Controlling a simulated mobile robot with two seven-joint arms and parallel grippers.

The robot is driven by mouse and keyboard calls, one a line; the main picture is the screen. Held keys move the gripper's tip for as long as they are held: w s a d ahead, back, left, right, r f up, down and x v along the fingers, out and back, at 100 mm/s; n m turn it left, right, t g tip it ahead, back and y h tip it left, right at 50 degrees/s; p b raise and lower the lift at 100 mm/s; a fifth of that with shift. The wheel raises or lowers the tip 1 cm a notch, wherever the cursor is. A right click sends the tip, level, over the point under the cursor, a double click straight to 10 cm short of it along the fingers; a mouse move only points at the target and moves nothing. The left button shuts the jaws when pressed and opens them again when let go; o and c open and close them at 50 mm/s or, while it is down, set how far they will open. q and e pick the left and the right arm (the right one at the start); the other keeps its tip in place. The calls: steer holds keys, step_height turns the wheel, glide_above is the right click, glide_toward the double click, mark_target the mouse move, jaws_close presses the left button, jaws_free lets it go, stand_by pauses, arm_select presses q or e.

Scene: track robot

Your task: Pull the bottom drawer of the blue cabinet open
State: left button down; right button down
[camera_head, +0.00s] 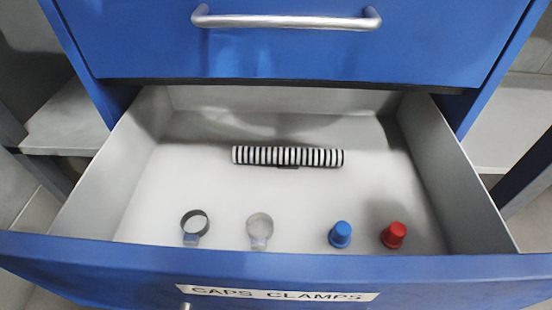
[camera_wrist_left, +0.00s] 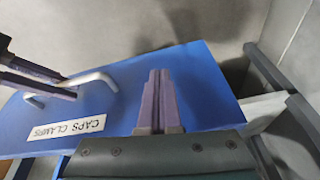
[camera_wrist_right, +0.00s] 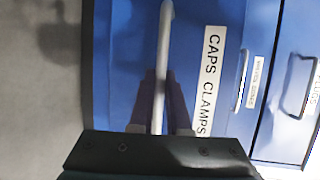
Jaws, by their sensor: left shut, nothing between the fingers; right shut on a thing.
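The bottom drawer (camera_head: 300,210) of the blue cabinet (camera_head: 300,60) is pulled out, with its pale inside showing in the head view. Its blue front bears a CAPS CLAMPS label (camera_head: 278,293). In the right wrist view, my right gripper (camera_wrist_right: 161,82) is shut on the drawer's silver bar handle (camera_wrist_right: 164,35). The handle also shows in the left wrist view (camera_wrist_left: 98,76), with dark fingers of my right gripper at it. My left gripper (camera_wrist_left: 158,75) is shut and empty, over the blue drawer front in the picture; whether it touches is unclear. Neither gripper shows in the head view.
The drawer holds a striped black-and-white cylinder (camera_head: 287,156), a dark ring clamp (camera_head: 194,227), a pale ring clamp (camera_head: 260,230), a blue cap (camera_head: 340,234) and a red cap (camera_head: 394,235). A closed drawer with a silver handle (camera_head: 287,20) is above. Grey shelving (camera_head: 70,120) stands left.

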steer(key=c, duration=0.9)
jaws_free()
steer(key=shift+p+v, duration=1.4)
steer(key=shift+v, duration=3.6)
